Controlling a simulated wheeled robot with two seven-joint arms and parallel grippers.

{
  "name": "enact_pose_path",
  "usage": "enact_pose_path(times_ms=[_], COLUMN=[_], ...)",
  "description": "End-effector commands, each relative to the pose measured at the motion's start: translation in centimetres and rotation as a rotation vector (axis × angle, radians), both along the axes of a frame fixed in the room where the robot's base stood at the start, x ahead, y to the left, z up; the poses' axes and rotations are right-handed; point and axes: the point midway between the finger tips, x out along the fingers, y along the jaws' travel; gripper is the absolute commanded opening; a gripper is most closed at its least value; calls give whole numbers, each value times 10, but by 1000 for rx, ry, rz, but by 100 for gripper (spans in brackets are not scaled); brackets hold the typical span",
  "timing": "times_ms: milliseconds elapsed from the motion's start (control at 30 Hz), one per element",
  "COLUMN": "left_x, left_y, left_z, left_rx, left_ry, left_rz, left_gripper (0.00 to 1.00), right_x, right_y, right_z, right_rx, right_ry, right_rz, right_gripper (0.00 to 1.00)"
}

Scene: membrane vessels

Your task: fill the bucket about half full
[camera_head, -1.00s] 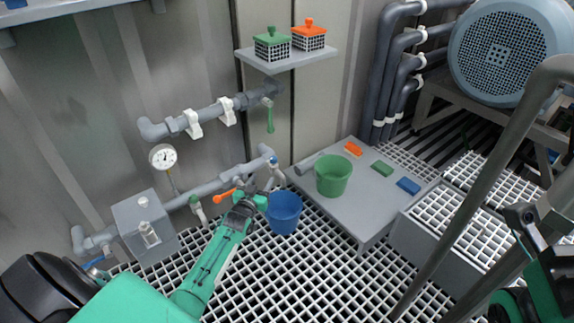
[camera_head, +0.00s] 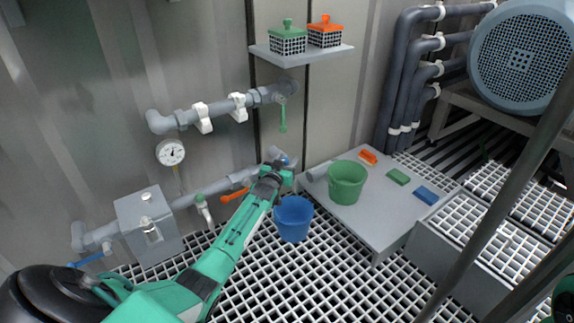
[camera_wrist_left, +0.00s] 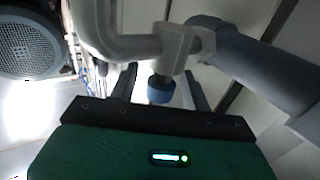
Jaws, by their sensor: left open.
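A blue bucket (camera_head: 293,219) stands upright on the floor grating below the end of the lower pipe. I cannot make out any water in it. A green bucket (camera_head: 346,182) stands on the grey platform to its right. My left gripper (camera_head: 280,167) is at the lower pipe's end, above the blue bucket, and partly hides the tap there. In the left wrist view, my left gripper's fingers (camera_wrist_left: 160,88) are open on either side of a blue tap knob (camera_wrist_left: 160,90). I cannot tell whether they touch it.
A pressure gauge (camera_head: 170,152) is on the wall. Orange, green and blue blocks lie on the grey platform (camera_head: 375,228). A shelf (camera_head: 300,53) holds two lidded baskets.

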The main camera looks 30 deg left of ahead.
Motion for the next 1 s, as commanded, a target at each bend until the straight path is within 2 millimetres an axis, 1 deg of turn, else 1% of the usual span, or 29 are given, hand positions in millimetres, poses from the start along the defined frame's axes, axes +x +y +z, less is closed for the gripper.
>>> enact_pose_path(times_ms=[33,167,467,567,600,700,1000], left_x=[4,9,10,10,10,10,10], left_y=[1,2,2,2,2,2,2], left_z=[-2,0,1,1,1,0,1], left_rx=[0,1,1,1,1,1,-1], left_ry=[0,0,0,0,0,0,0], left_rz=[1,0,0,0,0,0,18], left_gripper=[49,49,49,31,23,4,4], right_x=[-1,-2,-2,-2,-2,-2,-2], right_y=[0,0,0,0,0,0,0], right_z=[-3,-3,-3,-3,-3,-3,-1], right_rx=[2,5,6,6,6,6,5], right_ry=[-2,-4,-4,-4,-4,-4,-4], right_rz=[1,2,2,2,2,2,3], right_gripper=[36,36,36,36,36,36,36])
